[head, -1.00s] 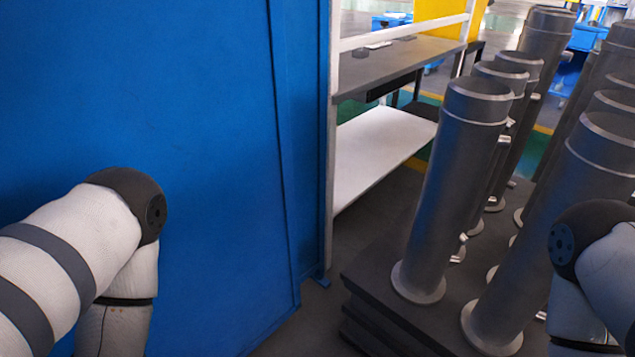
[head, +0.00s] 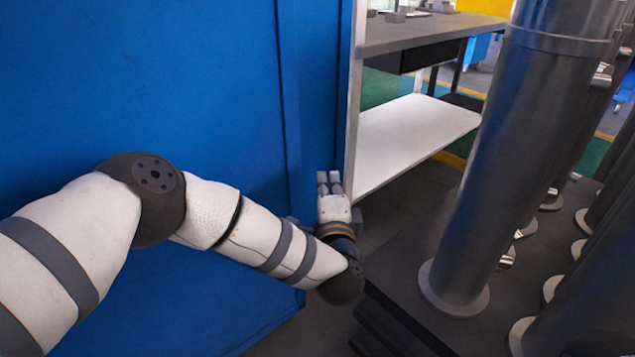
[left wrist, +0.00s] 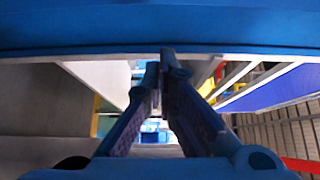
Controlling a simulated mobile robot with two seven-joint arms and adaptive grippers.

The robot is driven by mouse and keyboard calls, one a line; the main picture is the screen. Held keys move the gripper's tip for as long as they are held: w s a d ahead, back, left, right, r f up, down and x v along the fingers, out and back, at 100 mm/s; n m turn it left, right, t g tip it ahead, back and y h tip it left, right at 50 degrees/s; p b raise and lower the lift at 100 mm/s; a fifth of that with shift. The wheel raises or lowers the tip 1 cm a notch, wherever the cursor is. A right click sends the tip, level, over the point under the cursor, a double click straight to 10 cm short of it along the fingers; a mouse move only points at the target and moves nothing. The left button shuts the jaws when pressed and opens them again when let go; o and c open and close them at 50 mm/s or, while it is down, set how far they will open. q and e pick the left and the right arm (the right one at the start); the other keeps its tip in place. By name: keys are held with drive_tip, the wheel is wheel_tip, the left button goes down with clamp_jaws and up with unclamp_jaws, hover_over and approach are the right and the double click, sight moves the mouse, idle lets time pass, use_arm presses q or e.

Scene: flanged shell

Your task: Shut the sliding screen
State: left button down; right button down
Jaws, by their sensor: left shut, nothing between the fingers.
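A large blue panel, which looks like the sliding screen (head: 110,90), fills the left half of the head view. A vertical seam runs near its right edge, with a narrower blue strip beside it. My left gripper (head: 329,178) is by the panel's right edge, close to the white shelf post. In the left wrist view the fingers of my left gripper (left wrist: 160,68) meet at their tips with nothing between them. A blue surface (left wrist: 160,28) crosses the top of that view, just beyond the tips. I cannot tell whether the fingers touch it. My right gripper is out of view.
A shelf unit with a white lower board (head: 410,135) stands right of the panel. Tall dark metal cylinders with flanged feet (head: 500,150) stand on a dark platform (head: 400,285) at the right. A narrow strip of floor lies between panel and platform.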

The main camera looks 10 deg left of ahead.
use_arm(q)
drive_tip(key=w+a+b, duration=0.2)
drive_tip(key=w+a, duration=0.2)
drive_tip(key=w, duration=0.2)
drive_tip(key=shift+a, duration=0.25)
drive_tip(key=shift+a, duration=0.1)
